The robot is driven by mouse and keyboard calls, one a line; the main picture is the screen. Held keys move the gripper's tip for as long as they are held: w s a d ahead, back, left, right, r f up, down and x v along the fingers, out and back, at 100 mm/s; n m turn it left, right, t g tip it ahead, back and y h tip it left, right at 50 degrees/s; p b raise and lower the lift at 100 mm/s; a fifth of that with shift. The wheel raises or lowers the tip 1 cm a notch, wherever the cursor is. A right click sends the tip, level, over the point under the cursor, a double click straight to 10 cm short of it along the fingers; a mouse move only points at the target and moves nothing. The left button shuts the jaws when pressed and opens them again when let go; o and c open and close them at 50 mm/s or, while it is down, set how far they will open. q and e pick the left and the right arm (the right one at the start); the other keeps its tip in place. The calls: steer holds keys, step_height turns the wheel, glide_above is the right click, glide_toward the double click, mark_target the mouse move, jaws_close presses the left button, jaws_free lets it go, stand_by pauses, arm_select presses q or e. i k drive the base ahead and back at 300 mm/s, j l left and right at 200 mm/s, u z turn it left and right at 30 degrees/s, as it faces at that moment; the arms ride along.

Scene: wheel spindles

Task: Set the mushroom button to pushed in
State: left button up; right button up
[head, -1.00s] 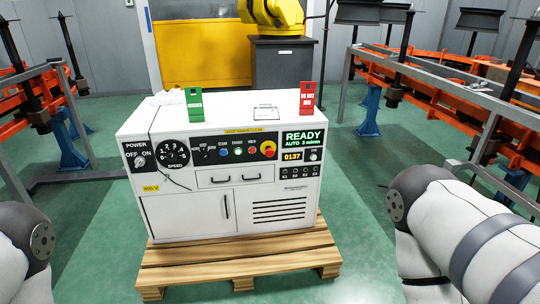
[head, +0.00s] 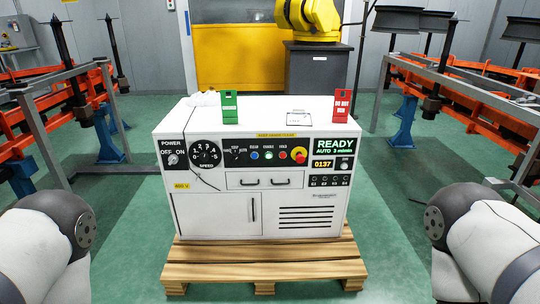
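The red mushroom button (head: 299,155) sits on a yellow surround on the black strip of the white control cabinet's (head: 212,218) front panel. Parts of my two arms show at the lower left and lower right, well apart from the cabinet. Neither gripper is in the picture.
The cabinet stands on a wooden pallet (head: 264,273). A green tag (head: 229,107) and a red tag (head: 340,106) stand on its top. Metal racks with orange beams (head: 485,112) flank it. Green floor (head: 125,215) is clear between my arms and the pallet.

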mark_target(299, 158)
steer(key=i+j, duration=0.1)
steer(key=i, duration=0.35)
steer(key=i+j, duration=0.1)
steer(key=i, duration=0.3)
steer(key=i+j, duration=0.1)
steer(key=i, duration=0.35)
steer(key=z, duration=0.05)
